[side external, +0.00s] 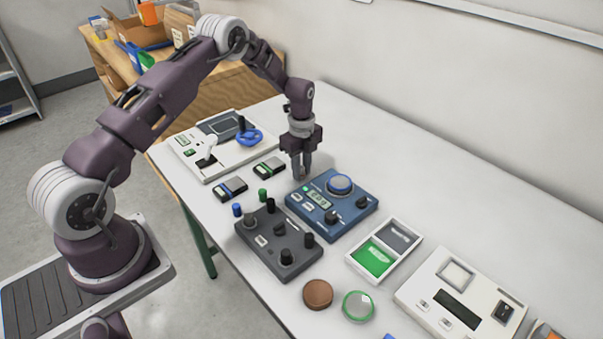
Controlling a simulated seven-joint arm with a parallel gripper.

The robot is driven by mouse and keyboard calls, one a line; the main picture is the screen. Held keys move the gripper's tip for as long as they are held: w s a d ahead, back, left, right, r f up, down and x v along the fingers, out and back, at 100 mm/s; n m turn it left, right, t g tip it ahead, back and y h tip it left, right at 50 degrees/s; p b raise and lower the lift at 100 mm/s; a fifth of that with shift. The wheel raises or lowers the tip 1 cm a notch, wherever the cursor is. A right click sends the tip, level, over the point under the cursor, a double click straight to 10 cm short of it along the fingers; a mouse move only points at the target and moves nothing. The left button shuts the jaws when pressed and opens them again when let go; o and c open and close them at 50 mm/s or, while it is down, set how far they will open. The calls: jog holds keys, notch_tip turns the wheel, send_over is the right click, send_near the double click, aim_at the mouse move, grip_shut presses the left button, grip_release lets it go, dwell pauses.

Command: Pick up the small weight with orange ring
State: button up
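I cannot make out a small weight with an orange ring in this view. My gripper (301,174) points down at the back edge of the blue scale (350,221). Its two fingers look close together, and I cannot tell whether they are open or shut. No object shows clearly between them. Small cylinders stand left of the scale: a green one (263,195), a blue one (237,209) and a black one (270,205). A round piece with a blue rim (340,184) sits on the blue scale.
A dark grey box (262,233) with black knobs, a white tray (352,263) with green and grey pads, a brown disc (318,294), a green-rimmed disc (358,306) and a white device (425,292) stand nearby. A white panel (190,160) lies behind. The wall side is clear.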

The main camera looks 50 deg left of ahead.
grip_shut()
